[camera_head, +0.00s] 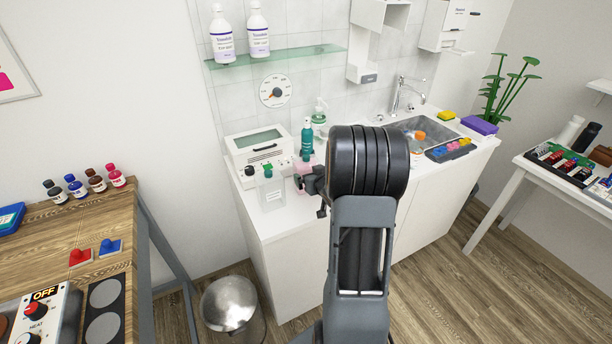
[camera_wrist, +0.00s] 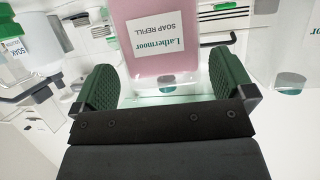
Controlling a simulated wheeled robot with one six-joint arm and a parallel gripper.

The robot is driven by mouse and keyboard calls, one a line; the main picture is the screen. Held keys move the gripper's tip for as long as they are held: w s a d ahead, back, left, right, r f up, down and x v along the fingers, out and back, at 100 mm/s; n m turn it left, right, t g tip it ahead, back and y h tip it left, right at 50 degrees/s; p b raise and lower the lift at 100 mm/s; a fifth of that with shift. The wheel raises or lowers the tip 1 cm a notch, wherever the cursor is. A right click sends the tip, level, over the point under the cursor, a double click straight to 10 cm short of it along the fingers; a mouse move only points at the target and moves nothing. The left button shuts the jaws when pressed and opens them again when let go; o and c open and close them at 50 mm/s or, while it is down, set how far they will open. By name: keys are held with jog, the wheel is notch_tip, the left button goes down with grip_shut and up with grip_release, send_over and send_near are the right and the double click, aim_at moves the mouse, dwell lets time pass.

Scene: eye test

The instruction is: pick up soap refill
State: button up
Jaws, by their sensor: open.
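The soap refill (camera_wrist: 163,45) is a pink, block-shaped container with a white label reading "Lathermoor SOAP REFILL", upside down in the wrist view. In the head view only a pink part of it (camera_head: 302,168) shows on the white counter, mostly hidden by my arm and gripper. My gripper (camera_wrist: 165,86) is open, with a green ridged finger pad on either side of the refill's near end. A gap shows between the refill and the right pad; the left pad is close to its edge. In the head view my gripper (camera_head: 316,186) is at the counter's front left.
A clear bottle (camera_head: 271,191) stands just left of my gripper. A teal bottle (camera_head: 307,140), a pump bottle (camera_head: 320,120) and a white box device (camera_head: 258,148) stand behind. The sink (camera_head: 418,130) is to the right. A glass shelf (camera_head: 285,57) hangs above.

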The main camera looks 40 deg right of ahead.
jog(key=shift+p+x, duration=0.55)
jog(key=shift+x, duration=2.05)
jog(key=shift+r, duration=0.2)
jog(key=c, duration=0.7)
jog(key=shift+r, duration=0.1)
